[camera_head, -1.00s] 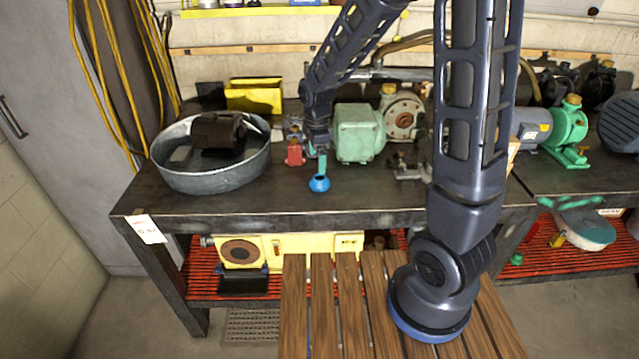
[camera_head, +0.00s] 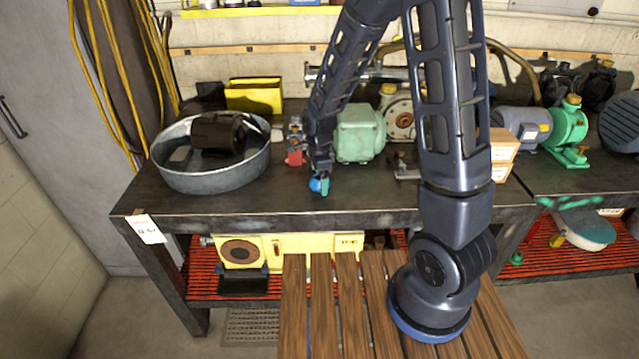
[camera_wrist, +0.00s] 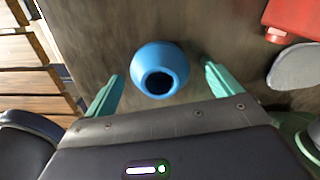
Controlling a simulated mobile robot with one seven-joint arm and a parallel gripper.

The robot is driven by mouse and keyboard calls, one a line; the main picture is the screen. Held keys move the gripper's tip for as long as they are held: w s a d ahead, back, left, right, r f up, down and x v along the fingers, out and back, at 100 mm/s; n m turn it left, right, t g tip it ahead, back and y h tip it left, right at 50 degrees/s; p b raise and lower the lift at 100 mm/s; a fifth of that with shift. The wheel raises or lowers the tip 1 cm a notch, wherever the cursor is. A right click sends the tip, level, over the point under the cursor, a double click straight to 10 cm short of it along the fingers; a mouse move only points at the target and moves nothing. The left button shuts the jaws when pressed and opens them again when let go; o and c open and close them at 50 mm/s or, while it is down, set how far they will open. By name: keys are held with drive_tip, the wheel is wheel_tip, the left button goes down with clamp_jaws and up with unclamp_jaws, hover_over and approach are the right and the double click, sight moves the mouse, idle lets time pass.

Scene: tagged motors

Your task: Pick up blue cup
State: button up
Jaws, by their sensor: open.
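The blue cup (camera_head: 315,184) stands on the dark workbench (camera_head: 250,205), near its front edge, partly hidden by my gripper in the head view. In the wrist view the cup (camera_wrist: 160,70) is round, with a dark opening facing the camera. My gripper (camera_head: 322,186) is low at the cup. In the wrist view my gripper (camera_wrist: 163,85) is open, with one teal finger on each side of the cup. Gaps show between the cup and both fingers, and the cup appears slightly beyond the fingertips. Its exact height relative to them is hard to tell.
A red object (camera_head: 295,156) stands close behind the cup, also at the wrist view's upper right (camera_wrist: 293,18). A green motor (camera_head: 360,133) is to the right. A metal tub (camera_head: 215,178) with a dark motor is left. Bare bench lies in front.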

drive_tip(key=c, duration=1.5)
drive_tip(key=shift+r, duration=0.15)
